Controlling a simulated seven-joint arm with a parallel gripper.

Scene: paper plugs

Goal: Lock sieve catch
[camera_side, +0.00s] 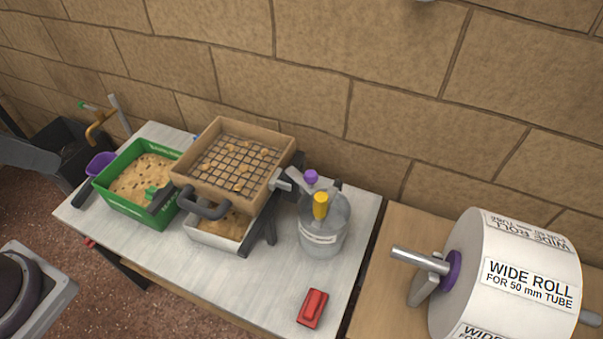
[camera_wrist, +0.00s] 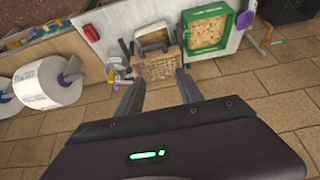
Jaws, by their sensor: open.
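The sieve (camera_side: 262,193) is a tan wooden frame with a dark mesh and several light brown lumps on it. It stands over a white tray (camera_side: 212,238) on a dark stand. A grey handle (camera_side: 206,209) sticks out at its front. At its right is a grey lever with a purple knob (camera_side: 311,177), which looks like the catch; whether it is engaged I cannot tell. In the wrist view my gripper (camera_wrist: 158,80) is open, its fingers apart, and the sieve (camera_wrist: 160,69) appears between and beyond them. I see nothing held. My gripper is not clearly visible in the side view.
A clear jar (camera_side: 322,225) with a yellow-topped part stands right of the sieve. A green box (camera_side: 137,209) of crumbs stands at left. A red object (camera_side: 312,308) lies on the table's front right. A wide paper roll (camera_side: 500,275) is at far right. The stone wall stands behind.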

